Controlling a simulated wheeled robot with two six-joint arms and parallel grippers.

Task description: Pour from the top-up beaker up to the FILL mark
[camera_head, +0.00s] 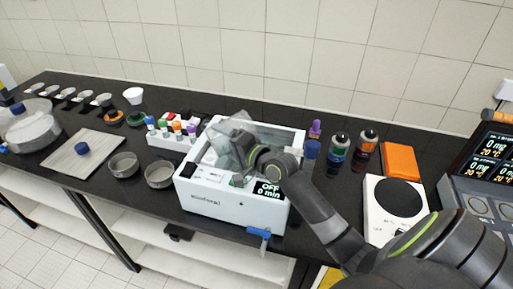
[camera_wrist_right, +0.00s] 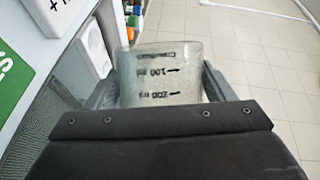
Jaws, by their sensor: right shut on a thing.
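A clear beaker (camera_head: 228,152) is held by my right gripper (camera_head: 240,150) over the open top of a white box-shaped bath (camera_head: 215,200). The beaker looks tilted there. In the right wrist view the beaker (camera_wrist_right: 160,75) sits between the two fingers, with dark marks reading 100 and 200 ml. My right gripper is shut on it. The bath has a display (camera_head: 268,190) reading OFF, 0 min. My gripper and the beaker hide part of the bath's inside. I cannot make out a FILL mark or the liquid level. My left gripper is not in view.
A blue tap (camera_head: 260,233) juts from the bath's front. Steel sieve pans (camera_head: 159,175) and a rack of coloured vials (camera_head: 172,140) stand left. Bottles (camera_head: 339,147), an orange box (camera_head: 400,160) and a balance (camera_head: 388,225) stand right. A tiled wall runs behind.

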